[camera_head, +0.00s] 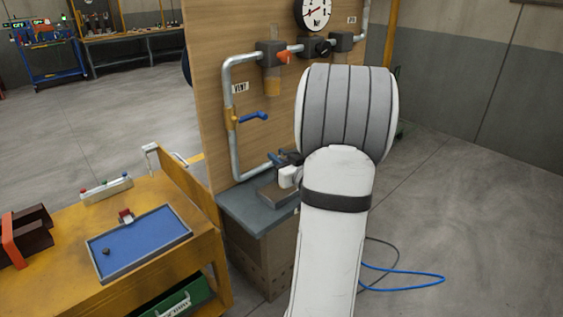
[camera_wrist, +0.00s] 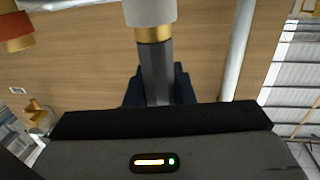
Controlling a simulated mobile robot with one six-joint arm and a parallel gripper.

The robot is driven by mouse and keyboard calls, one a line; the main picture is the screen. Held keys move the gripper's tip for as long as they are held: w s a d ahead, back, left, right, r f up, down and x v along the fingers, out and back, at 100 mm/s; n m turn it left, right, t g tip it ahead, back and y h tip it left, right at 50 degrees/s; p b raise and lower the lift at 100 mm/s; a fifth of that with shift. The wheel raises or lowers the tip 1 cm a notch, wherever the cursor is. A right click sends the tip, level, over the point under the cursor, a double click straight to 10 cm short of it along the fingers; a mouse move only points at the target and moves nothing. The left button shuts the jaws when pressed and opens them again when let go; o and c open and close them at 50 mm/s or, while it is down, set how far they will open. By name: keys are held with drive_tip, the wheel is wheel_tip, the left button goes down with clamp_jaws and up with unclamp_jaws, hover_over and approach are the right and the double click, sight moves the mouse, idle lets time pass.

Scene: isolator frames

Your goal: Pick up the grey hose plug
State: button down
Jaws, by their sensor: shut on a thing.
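The grey hose plug (camera_wrist: 156,70) shows in the wrist view as a dark grey faceted piece. It stands between the two dark fingers of my gripper (camera_wrist: 158,92), which are shut on it. Its other end meets a brass collar (camera_wrist: 153,33) on a pale grey fitting (camera_wrist: 150,10); I cannot tell whether they are joined or only touching. In the head view my gripper (camera_head: 284,158) is small and partly hidden behind my arm, near the lower end of the pipe, above the grey bench top. The plug cannot be made out there.
A wooden panel (camera_head: 215,110) carries a metal pipe (camera_head: 228,90), a blue-handled valve (camera_head: 252,117) and a gauge (camera_head: 316,12). A grey bench top (camera_head: 240,208) lies below. At left, a yellow table (camera_head: 70,220) holds a blue tray (camera_head: 150,238) with a small dark piece (camera_head: 106,251).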

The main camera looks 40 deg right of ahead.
drive_tip(key=s+a+r, duration=0.1)
drive_tip(key=s+r, duration=0.2)
drive_tip(key=s, duration=1.5)
drive_tip(key=shift+a+r, duration=0.2)
drive_tip(key=shift+r, duration=0.1)
wheel_tip(320, 180, up, 3)
drive_tip(key=p, duration=0.3)
drive_tip(key=shift+r, duration=0.15)
drive_tip(key=shift+w, duration=0.1)
